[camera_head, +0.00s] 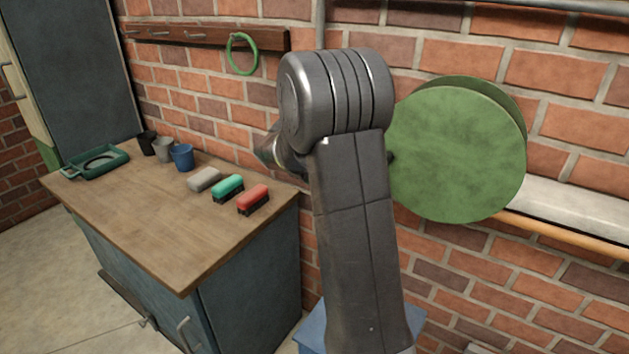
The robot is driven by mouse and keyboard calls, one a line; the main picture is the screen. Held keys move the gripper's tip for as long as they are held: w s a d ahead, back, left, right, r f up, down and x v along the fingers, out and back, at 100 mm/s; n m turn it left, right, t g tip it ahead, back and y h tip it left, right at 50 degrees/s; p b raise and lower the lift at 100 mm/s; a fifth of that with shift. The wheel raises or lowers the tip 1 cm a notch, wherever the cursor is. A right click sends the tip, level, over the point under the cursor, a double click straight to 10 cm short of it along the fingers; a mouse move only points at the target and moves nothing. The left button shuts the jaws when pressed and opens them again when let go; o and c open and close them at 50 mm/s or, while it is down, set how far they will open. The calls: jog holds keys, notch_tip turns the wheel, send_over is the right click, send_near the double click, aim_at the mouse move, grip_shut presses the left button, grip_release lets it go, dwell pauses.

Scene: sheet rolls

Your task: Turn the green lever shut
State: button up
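I cannot make out a green lever in this view. A large green round disc (457,152) stands at the brick wall on the right, with a second green edge behind it. My own arm covers its left side and part of the wall. My gripper is hidden behind the arm, so its fingers do not show.
A wooden-topped cabinet (130,226) on the left bears a green tray (121,158), several small cups and grey, green (228,187) and red (253,199) blocks. A green ring (231,60) hangs from a hook rail. A white roll (575,213) lies right of the disc.

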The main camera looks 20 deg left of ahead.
jog(key=v, duration=0.3)
jog(key=shift+s+r, duration=0.1)
jog(key=shift+r, duration=0.05)
jog(key=x, duration=1.3)
jog(key=shift+w+f+p, duration=0.25)
jog(key=shift+p, duration=0.1)
jog(key=shift+r, duration=0.1)
jog(key=shift+r+m+y, duration=0.3)
jog(key=shift+r+y, duration=0.3)
jog(key=shift+y, duration=0.3)
jog(key=shift+a+r+t+y, duration=0.1)
jog(key=shift+r+t+y, duration=0.2)
jog(key=shift+y, duration=0.2)
dwell(0.8)
